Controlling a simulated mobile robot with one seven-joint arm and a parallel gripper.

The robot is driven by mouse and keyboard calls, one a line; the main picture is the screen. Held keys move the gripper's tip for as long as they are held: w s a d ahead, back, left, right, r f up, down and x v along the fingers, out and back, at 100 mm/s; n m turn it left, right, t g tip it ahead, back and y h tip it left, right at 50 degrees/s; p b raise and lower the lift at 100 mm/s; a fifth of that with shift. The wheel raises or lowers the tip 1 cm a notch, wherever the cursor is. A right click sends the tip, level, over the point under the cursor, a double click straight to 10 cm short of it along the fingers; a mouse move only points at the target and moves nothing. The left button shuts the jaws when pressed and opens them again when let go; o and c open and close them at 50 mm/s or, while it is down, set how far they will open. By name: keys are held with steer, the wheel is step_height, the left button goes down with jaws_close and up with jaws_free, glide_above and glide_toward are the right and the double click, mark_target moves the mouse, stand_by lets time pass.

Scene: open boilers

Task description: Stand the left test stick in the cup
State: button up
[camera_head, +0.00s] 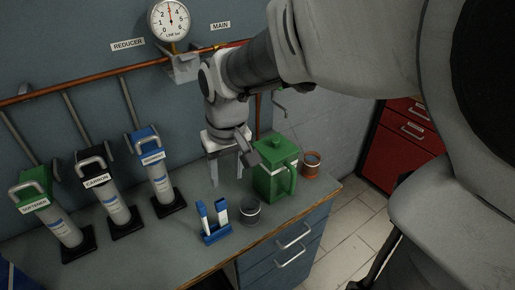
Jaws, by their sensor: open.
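A blue holder (216,237) stands near the front edge of the counter with two upright blue-and-white test sticks in it. The left test stick (203,214) and the right one (222,213) stand side by side. A small dark grey cup (250,213) stands just right of the holder, and its inside looks empty. My gripper (228,177) points down above the counter, behind the holder and sticks and left of the green pitcher. Its jaws are open with nothing visible between them.
A green lidded pitcher (272,181) stands behind the grey cup, with an orange-brown cup (311,166) to its right. Three labelled canisters, softener (63,225), carbon (113,202) and a blue-topped one (159,180), stand at left. A pressure gauge (169,20) and copper pipe (90,77) are on the wall.

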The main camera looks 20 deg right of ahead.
steer(key=s+d+r+m+t, duration=0.1)
steer(key=s+d+r, duration=0.1)
steer(key=s, duration=0.4)
steer(key=s+d+r+t, duration=0.2)
steer(key=s+d+r, duration=0.1)
steer(key=s, duration=0.3)
steer(key=shift+d+r+m+t, duration=0.3)
steer(key=shift+d+r+m, duration=0.1)
steer(key=shift+r, duration=0.25)
